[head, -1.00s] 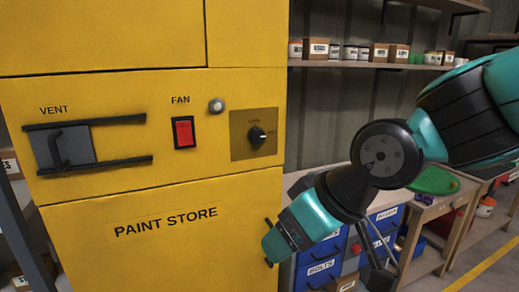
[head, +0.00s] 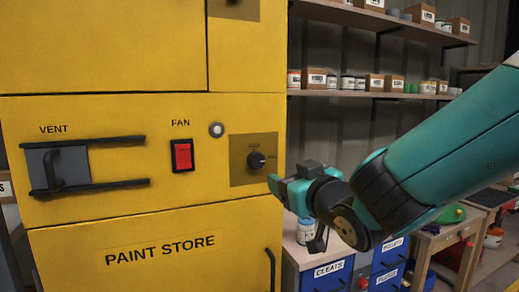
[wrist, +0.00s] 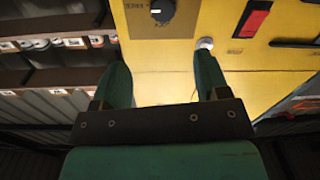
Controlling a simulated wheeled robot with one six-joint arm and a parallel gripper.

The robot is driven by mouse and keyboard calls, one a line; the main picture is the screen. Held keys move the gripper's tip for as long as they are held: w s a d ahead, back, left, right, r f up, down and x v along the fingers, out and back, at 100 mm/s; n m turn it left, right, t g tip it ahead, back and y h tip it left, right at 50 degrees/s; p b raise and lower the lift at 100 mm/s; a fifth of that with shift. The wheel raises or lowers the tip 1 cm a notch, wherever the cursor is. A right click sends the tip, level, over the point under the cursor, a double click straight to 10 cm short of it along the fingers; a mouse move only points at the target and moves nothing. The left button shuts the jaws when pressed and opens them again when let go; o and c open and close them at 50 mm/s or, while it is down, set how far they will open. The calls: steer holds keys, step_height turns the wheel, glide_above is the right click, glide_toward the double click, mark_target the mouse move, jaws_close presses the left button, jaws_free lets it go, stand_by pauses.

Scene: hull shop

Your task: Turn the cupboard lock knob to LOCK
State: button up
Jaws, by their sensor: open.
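The cupboard lock knob (head: 257,160) is a small black round knob with a pale pointer mark. In the wrist view the knob (wrist: 163,9) shows at the top, beyond and between the fingers. My gripper (head: 272,186) is just right of and below the knob in the head view, apart from it. In the wrist view my gripper (wrist: 160,82) has its two green fingers spread with nothing between them.
Left of the knob are a round grey button (head: 216,130), a red FAN switch (head: 183,155) and a VENT slider with black rails (head: 60,168). A black door handle (head: 271,270) stands below. Shelves with boxes and cans (head: 380,82) and blue drawers (head: 325,276) are at right.

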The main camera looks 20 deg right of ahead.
mark_target(259, 161)
steer(key=w+p, duration=0.3)
steer(key=w, duration=0.1)
steer(key=w+a+p, duration=0.1)
steer(key=w+p, duration=0.3)
steer(key=w+a+p, duration=0.1)
steer(key=w+p, duration=0.3)
steer(key=shift+w+r, duration=0.1)
steer(key=shift+w, duration=0.2)
steer(key=shift+w+p, duration=0.4)
steer(key=shift+w, duration=0.05)
steer(key=shift+c, duration=0.2)
steer(key=c, duration=0.9)
